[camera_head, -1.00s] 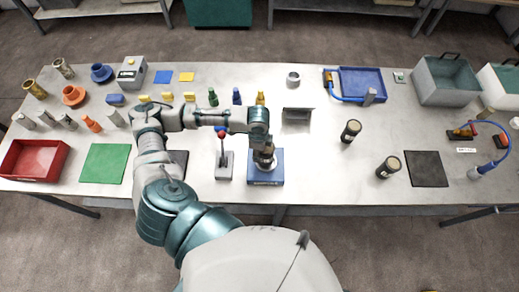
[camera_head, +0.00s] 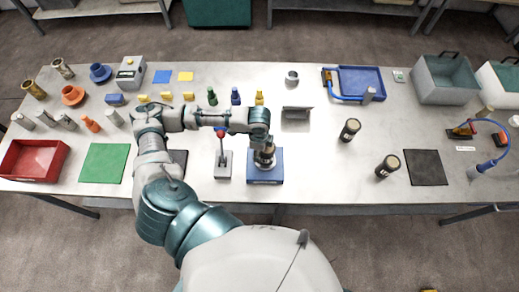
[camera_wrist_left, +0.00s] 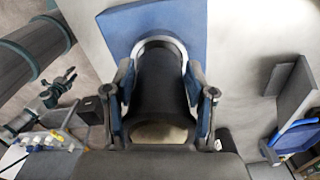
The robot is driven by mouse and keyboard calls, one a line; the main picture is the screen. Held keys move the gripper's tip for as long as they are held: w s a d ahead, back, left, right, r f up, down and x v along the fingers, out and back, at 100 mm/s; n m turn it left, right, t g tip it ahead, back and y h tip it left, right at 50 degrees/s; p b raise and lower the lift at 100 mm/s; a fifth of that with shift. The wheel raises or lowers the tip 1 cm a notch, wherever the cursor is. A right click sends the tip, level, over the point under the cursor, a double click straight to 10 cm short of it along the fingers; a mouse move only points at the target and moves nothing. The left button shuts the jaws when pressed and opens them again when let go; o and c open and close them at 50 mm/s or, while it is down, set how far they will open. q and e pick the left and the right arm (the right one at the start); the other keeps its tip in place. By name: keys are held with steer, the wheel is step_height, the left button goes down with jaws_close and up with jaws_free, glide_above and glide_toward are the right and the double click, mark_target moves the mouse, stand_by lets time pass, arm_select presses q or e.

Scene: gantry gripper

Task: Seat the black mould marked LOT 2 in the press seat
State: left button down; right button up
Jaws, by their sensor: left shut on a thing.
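My left gripper (camera_head: 264,145) is over the blue press seat (camera_head: 266,178) at the front middle of the table. In the left wrist view the gripper (camera_wrist_left: 160,92) is shut on a black mould (camera_wrist_left: 160,78), with one finger on each side. The mould's far end meets the pale ring on the blue seat (camera_wrist_left: 150,20). I cannot tell how deep it sits there. Its LOT mark is not visible. Two other black moulds with pale labels, one (camera_head: 349,130) and another (camera_head: 387,167), stand to the right; their marks are too small to read. My right gripper is not in view.
A lever with a red knob (camera_head: 223,163) stands just left of the seat. A grey angled bracket (camera_head: 297,113) is behind it to the right. A dark mat (camera_head: 425,168) lies further right. The table between seat and moulds is clear.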

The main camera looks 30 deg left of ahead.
arm_select(q)
steer(key=shift+f, duration=0.5)
steer(key=shift+r, duration=0.15)
steer(key=shift+r, duration=0.25)
steer(key=shift+a, duration=0.1)
stand_by(0.7)
steer(key=shift+f, duration=1.15)
stand_by(0.7)
steer(key=shift+c, duration=1.5)
jaws_free()
step_height(320, 180, up, 12)
steer(key=shift+f, duration=0.1)
